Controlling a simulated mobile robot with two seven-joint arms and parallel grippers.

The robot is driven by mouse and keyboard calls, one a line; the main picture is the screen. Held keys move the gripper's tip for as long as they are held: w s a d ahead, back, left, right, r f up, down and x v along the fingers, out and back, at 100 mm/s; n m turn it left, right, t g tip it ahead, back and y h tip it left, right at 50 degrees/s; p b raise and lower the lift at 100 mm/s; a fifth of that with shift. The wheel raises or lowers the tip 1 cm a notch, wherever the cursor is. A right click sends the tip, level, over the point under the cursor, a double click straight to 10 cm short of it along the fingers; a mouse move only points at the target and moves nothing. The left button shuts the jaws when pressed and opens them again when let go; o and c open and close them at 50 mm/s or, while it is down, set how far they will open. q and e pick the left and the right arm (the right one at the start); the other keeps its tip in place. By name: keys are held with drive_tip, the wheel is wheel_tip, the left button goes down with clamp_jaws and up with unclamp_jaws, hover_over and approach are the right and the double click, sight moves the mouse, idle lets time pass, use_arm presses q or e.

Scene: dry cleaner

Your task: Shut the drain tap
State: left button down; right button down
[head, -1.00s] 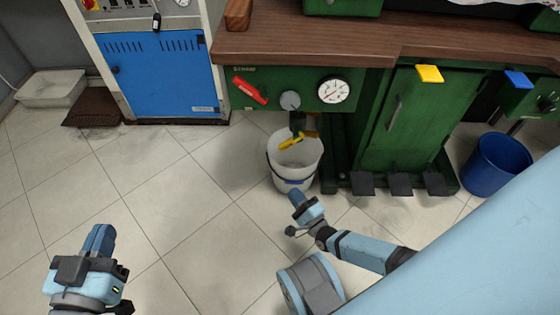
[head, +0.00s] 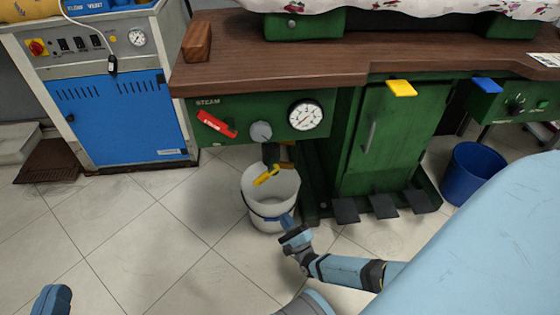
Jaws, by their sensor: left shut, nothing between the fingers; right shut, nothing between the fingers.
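The drain tap has a yellow lever (head: 266,175) on a dark fitting under the green steam panel (head: 262,103). The lever slants, its left end lower, over the mouth of a white bucket (head: 268,215). My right gripper (head: 287,220) is shut and empty, at the bucket's front right side and below the lever. It overlaps the bucket's edge in the picture; I cannot tell whether it touches. My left gripper (head: 52,300) is shut at the bottom left edge, mostly cut off, far from the tap.
The steam panel carries a red lever (head: 216,124), a grey knob (head: 261,131) and a gauge (head: 305,115). A wooden worktop (head: 290,55) overhangs it. Black pedals (head: 384,205) and a blue bucket (head: 472,173) stand to the right. Tiled floor (head: 120,235) is free at left.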

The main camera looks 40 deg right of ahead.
use_arm(q)
drive_tip(key=shift+w+a+r+m+t+h+b, duration=0.2)
drive_tip(key=shift+w+a+m+t+h+b, duration=0.15)
drive_tip(key=shift+m+b, duration=0.6)
use_arm(e)
drive_tip(key=w+a+r, duration=0.1)
drive_tip(key=w+r, duration=0.5)
drive_tip(key=w, duration=0.3)
drive_tip(key=shift+w, duration=0.3)
drive_tip(key=shift+a, duration=0.1)
